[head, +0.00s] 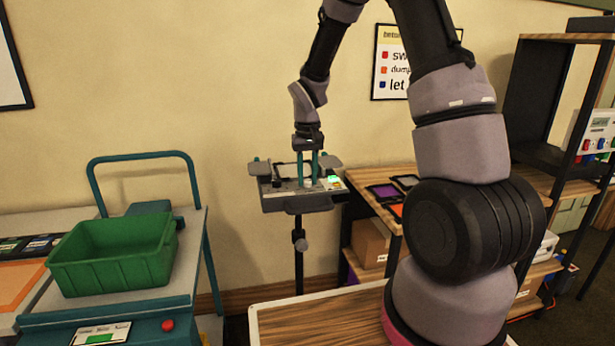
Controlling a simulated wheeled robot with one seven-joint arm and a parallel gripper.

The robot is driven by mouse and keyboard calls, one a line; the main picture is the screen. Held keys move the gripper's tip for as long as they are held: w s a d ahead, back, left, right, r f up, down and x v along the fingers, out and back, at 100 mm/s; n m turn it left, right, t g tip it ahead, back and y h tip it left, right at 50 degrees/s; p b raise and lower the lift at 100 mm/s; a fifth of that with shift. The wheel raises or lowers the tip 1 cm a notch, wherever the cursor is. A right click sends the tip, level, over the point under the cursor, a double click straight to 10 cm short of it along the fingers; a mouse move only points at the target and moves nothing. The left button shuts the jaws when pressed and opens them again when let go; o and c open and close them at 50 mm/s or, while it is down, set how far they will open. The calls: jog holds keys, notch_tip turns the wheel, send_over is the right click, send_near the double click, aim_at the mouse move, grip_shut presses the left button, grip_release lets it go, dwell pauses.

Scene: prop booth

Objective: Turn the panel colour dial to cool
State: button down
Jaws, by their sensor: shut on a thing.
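A small grey control panel (290,203) stands on a thin black pole against the wall. Its face tilts up and has a dark knob (276,182) at its left and a lit green area (334,181) at its right. My gripper (307,183) points down over the middle of the panel, its teal fingers close together on a small light-coloured part there. I take this part to be the colour dial; the fingers hide most of it. Its pointer and any markings are too small to read.
A teal cart with a green crate (110,270) stands at the left. A wooden shelf table (365,190) with flat coloured items is close to the panel's right. A dark shelving unit (560,45) stands at the far right. A wood-topped surface (320,322) lies in front.

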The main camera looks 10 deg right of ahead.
aim_at(308, 180)
jog(key=shift+n, duration=0.4)
jog(key=c, duration=0.6)
grip_release()
jog(key=shift+r, duration=0.1)
notch_tip(308, 180, up, 11)
jog(key=shift+f, duration=0.15)
jog(key=s+d+r+m+t, duration=0.1)
jog(key=s+d+r+t, duration=0.1)
jog(key=s+r, duration=0.3)
jog(key=s+d+r+m+t+y, duration=0.1)
jog(key=s+r+m+t, duration=0.1)
jog(key=s+r, duration=0.4)
jog(key=s+d+r+m+t+y, duration=0.1)
jog(key=s+r, duration=0.4)
jog(key=s, duration=0.7)
jog(key=shift+d+r+m+t, duration=0.2)
jog(key=shift+d+m+t, duration=0.05)
jog(key=shift+d+t, duration=0.25)
jog(key=shift+d+r+m+t, duration=0.15)
jog(key=shift+d+m+t, duration=0.15)
jog(key=shift+t, duration=0.3)
